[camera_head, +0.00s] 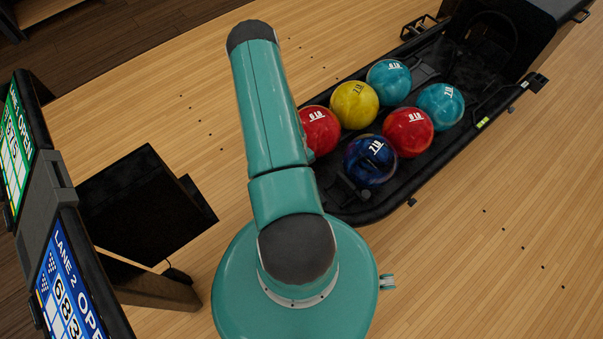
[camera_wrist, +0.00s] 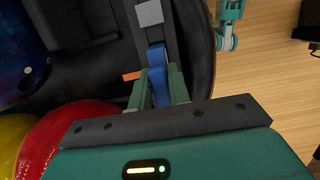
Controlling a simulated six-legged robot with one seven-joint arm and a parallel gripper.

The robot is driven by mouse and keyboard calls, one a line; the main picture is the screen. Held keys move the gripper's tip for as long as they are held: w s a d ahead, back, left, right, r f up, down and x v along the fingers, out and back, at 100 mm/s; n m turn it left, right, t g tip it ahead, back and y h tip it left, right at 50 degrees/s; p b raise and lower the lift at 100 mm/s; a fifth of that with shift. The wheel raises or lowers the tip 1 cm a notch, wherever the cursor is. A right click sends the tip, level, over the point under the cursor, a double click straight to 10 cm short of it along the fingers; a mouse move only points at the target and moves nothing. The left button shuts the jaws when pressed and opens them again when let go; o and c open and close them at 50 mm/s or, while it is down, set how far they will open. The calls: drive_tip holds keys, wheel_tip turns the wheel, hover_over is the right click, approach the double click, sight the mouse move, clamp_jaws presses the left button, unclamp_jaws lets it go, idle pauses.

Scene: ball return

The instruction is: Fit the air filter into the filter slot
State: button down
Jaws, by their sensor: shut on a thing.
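In the wrist view, my gripper (camera_wrist: 158,92) has its two green fingers closed on a narrow blue piece (camera_wrist: 157,72). The blue piece lies along a dark grey bar with a light grey square block (camera_wrist: 149,13) at its far end. I cannot tell whether the blue piece is the air filter or part of something fixed. A small orange piece (camera_wrist: 132,75) shows just left of the fingers. I cannot make out a filter slot in either view. In the head view my arm hides my gripper.
A black ball return (camera_head: 440,150) holds several bowling balls, among them a yellow ball (camera_head: 354,104) and a dark blue ball (camera_head: 370,160). Red and blue balls are close left of my gripper in the wrist view. Lane screens (camera_head: 65,275) stand at left. Wooden floor (camera_head: 500,270) is open at right.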

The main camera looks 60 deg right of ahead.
drive_tip(key=shift+f, duration=2.3)
drive_tip(key=c, duration=1.2)
unclamp_jaws()
drive_tip(key=shift+c, duration=0.2)
drive_tip(key=shift+s+d, duration=0.1)
drive_tip(key=shift+d, duration=0.15)
drive_tip(key=shift+r, duration=0.1)
drive_tip(key=w+r, duration=0.1)
drive_tip(key=r, duration=0.8)
drive_tip(key=w+r, duration=0.1)
drive_tip(key=r, duration=0.3)
drive_tip(key=shift+w+d+r, duration=0.2)
drive_tip(key=shift+w+d, duration=0.05)
drive_tip(key=shift+w, duration=0.1)
